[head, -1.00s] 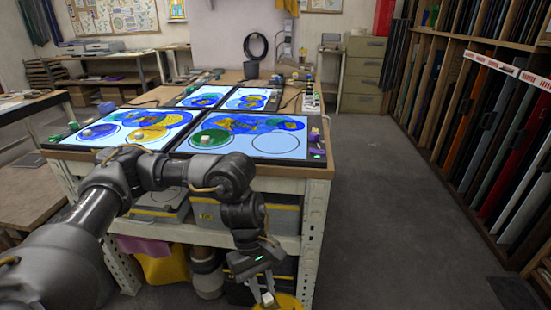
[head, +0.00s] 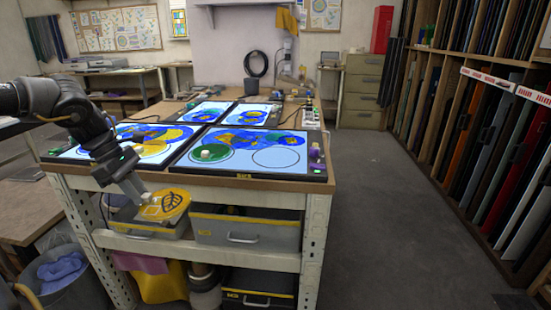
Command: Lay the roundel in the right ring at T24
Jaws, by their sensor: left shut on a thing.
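My left gripper (head: 146,198) is shut on a yellow roundel (head: 172,204) with a dark leaf pattern, at its left edge. The roundel is in front of the bench, below the tabletop edge, its patterned face showing. On the near right lit panel (head: 226,172), the right ring (head: 276,158) is a thin dark outline with bare lit surface inside. The left ring beside it holds a green disc (head: 216,159) with a pale knob on it. No T24 label is legible. My right gripper is not in view.
Blue and yellow glass pieces (head: 250,139) lie just behind the rings. Small purple and green items (head: 316,155) stand at the panel's right edge. The floor (head: 385,220) right of the bench is clear.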

